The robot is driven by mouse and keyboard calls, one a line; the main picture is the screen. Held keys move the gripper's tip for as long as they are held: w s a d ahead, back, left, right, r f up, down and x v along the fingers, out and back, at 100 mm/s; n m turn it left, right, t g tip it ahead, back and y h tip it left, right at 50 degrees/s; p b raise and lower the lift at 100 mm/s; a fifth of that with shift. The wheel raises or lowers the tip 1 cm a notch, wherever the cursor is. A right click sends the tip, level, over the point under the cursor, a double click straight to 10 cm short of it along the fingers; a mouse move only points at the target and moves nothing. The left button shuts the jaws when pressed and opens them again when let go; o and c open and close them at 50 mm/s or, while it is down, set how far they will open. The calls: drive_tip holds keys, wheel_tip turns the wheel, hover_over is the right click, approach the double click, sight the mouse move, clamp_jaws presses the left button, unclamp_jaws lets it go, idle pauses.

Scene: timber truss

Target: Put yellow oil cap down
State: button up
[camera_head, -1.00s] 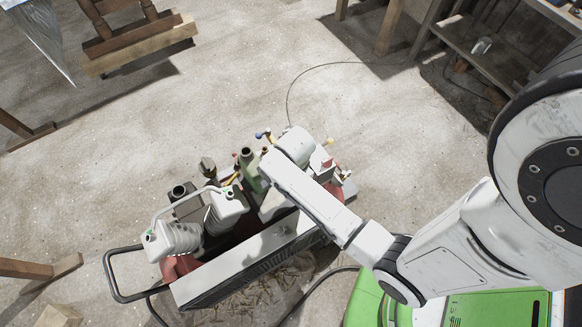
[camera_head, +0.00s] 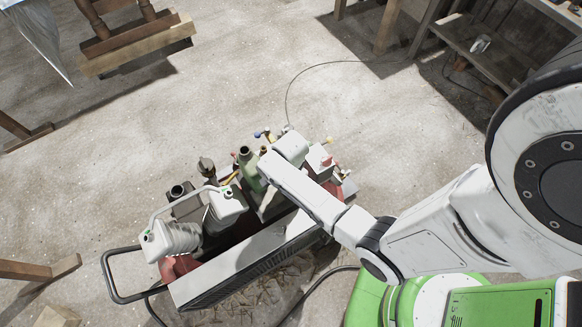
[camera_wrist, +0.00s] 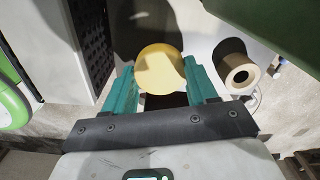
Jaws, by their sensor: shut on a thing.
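The yellow oil cap (camera_wrist: 160,70) is round and sits between the two teal fingers of my gripper (camera_wrist: 160,88) in the wrist view. The gripper is shut on it. A dark gap shows just under the cap, and a white surface lies beyond it. I cannot tell whether the cap touches anything below. In the head view my arm covers the gripper and the cap, over the right part of the machine (camera_head: 245,262).
A tan tube-like opening (camera_wrist: 238,75) stands right of the cap, with a dark green body (camera_wrist: 275,25) above it. White canisters (camera_head: 172,240) and a green bottle (camera_head: 249,168) crowd the machine. A hose lies on the floor. Open concrete floor (camera_head: 230,95) lies behind.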

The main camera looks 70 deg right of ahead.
drive_tip(key=o, duration=1.1)
drive_tip(key=shift+c, duration=0.2)
wheel_tip(320, 180, up, 12)
drive_tip(key=p, duration=0.1)
drive_tip(key=s+a+r+n, duration=0.4)
drive_tip(key=n, duration=0.6)
drive_tip(key=s+a+r+n+t, duration=0.1)
drive_tip(key=s+a+r+n, duration=0.2)
drive_tip(key=n, duration=0.8)
wheel_tip(320, 180, up, 2)
drive_tip(key=shift+s+a+r, duration=0.1)
drive_tip(key=shift+s+a, duration=0.25)
drive_tip(key=shift+a, duration=0.85)
